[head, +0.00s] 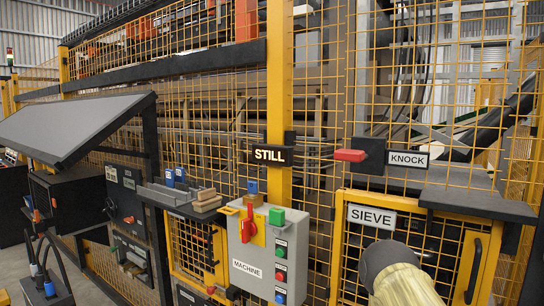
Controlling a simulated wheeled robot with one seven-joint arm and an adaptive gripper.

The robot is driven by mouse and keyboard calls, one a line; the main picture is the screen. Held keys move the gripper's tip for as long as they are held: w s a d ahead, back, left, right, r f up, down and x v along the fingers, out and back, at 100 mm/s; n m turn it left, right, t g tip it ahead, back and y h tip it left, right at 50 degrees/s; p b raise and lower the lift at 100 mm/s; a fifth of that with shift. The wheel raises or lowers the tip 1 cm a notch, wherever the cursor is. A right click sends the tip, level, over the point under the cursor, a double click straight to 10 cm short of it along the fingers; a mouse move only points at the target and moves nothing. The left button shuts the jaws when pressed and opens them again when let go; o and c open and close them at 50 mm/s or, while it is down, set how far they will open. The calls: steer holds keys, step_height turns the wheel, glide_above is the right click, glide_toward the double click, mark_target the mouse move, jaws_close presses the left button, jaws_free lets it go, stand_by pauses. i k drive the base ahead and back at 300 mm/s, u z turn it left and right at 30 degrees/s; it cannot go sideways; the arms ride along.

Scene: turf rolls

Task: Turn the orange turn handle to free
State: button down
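A red-orange turn handle (249,222) sits upright on a yellow plate near the top left of the grey MACHINE box (258,268). A smaller orange handle (129,219) shows on a black panel at the left, pointing roughly sideways. Both are small here, and I cannot read any position marks beside them. My gripper is not in view. Only a beige and dark grey part of my arm shows at the bottom right, in front of the SIEVE door, and it touches neither handle.
Green, red and blue buttons run down the MACHINE box's right side. A red knob (350,155) sticks out beside the KNOCK sign. A shelf (172,195) with blocks juts out left of the box. Yellow mesh fencing stands behind. A slanted grey panel (75,125) overhangs the left.

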mark_target(130, 220)
steer(key=u, duration=0.5)
steer(key=k, duration=0.6)
steer(key=u, duration=1.6)
steer(key=i, duration=1.95)
steer(key=z, duration=0.5)
